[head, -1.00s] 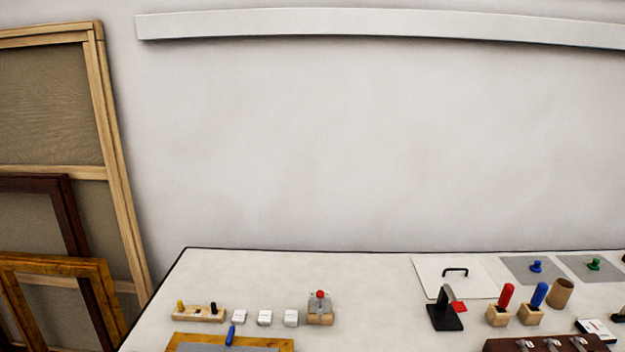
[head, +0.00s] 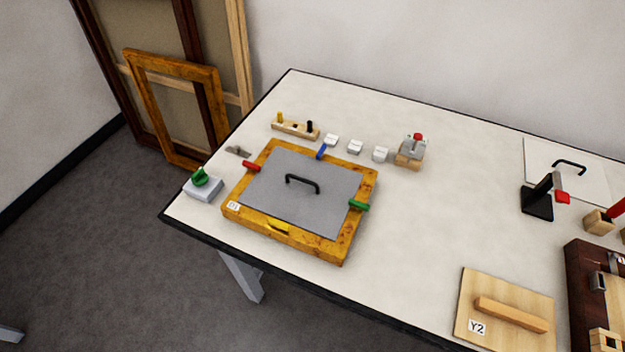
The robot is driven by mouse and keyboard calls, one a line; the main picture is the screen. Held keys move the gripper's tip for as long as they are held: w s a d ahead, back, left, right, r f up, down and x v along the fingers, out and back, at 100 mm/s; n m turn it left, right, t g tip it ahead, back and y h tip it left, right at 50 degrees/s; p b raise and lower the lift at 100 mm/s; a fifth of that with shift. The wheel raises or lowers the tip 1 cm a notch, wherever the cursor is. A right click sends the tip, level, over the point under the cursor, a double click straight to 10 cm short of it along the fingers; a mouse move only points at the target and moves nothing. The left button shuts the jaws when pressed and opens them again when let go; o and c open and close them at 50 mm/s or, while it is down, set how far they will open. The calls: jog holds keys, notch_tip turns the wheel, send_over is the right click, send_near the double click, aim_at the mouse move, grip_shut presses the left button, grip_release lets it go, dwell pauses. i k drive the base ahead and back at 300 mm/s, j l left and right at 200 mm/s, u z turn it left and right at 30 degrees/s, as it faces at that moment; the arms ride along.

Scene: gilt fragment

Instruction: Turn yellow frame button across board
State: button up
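The yellow frame button (head: 278,226) is on the near side of the wooden frame (head: 305,249) in the head view. It appears to lie along the frame's near rail, beside the grey board (head: 270,195). The board sits within the frame and has a black handle (head: 302,182). A red button (head: 251,166) is on the left rail, a blue button (head: 322,151) on the far rail and a green button (head: 358,205) on the right rail. My gripper is not in view.
A grey box with a green knob (head: 203,188) stands left of the frame. White blocks (head: 355,147) and a wooden peg holder (head: 295,129) stand behind it. A panel with a wooden handle (head: 508,314) lies at the near right. The table between is clear.

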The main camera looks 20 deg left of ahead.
aim_at(286, 227)
jog(key=u, duration=0.8)
jog(key=k+l+u, duration=0.15)
jog(key=l, duration=0.2)
jog(key=j+z, duration=0.2)
jog(key=j, duration=0.45)
jog(key=j+z, duration=0.2)
jog(key=j, duration=0.4)
jog(key=k, duration=0.05)
